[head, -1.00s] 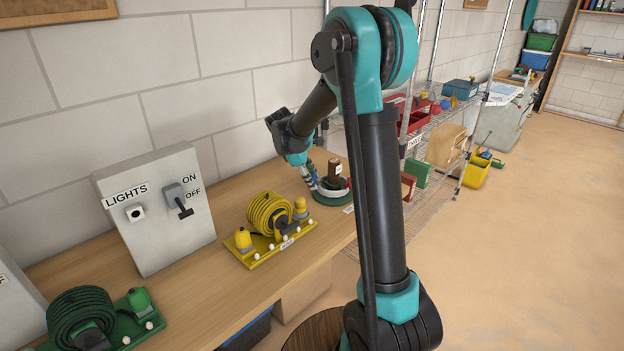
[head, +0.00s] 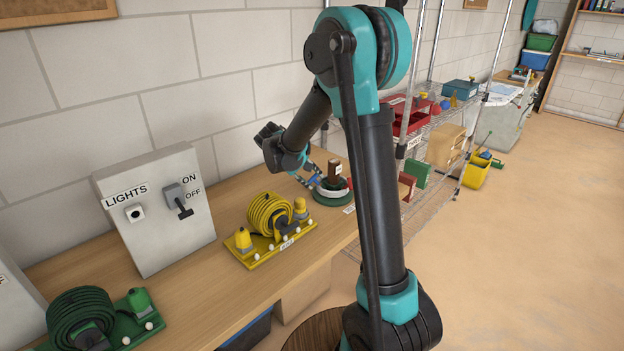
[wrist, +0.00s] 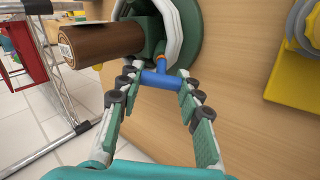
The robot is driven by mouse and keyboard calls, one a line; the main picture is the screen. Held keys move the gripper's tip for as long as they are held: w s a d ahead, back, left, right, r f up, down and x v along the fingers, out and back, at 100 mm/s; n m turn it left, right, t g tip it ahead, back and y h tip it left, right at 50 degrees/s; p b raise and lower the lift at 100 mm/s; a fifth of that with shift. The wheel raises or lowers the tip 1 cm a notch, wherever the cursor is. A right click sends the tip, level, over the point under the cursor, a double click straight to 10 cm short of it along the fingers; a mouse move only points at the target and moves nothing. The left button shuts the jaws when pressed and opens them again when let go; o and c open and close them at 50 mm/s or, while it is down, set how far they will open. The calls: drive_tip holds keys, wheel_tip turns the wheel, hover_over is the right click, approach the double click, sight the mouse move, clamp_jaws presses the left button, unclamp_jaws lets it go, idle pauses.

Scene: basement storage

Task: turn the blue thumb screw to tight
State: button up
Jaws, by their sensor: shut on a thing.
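The blue thumb screw (wrist: 161,79) is a T shape with a crossbar and a short stem running into a green fixture (wrist: 203,50). The fixture has a round green base and a white ring. My gripper (wrist: 158,81) is shut on the ends of the blue crossbar, one fingertip on each side. In the head view, my gripper (head: 311,181) reaches the green fixture (head: 334,198) from the left, and a small bit of blue shows at its tips.
The fixture stands on a wooden bench (head: 215,265). A yellow hose board (head: 276,241) is nearby, with a grey LIGHTS box (head: 150,225) and green hose board (head: 90,325) farther left. A wire shelf (head: 425,135) with red bins stands right of the fixture.

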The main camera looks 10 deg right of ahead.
drive_tip(key=m+h, duration=0.1)
drive_tip(key=m, duration=0.2)
drive_tip(key=shift+m, duration=0.3)
drive_tip(key=m+h, duration=0.1)
drive_tip(key=m, duration=0.3)
drive_tip(key=shift+m, duration=0.3)
drive_tip(key=o, duration=1.2)
drive_tip(key=v, duration=1.2)
drive_tip(key=shift+a, duration=0.1)
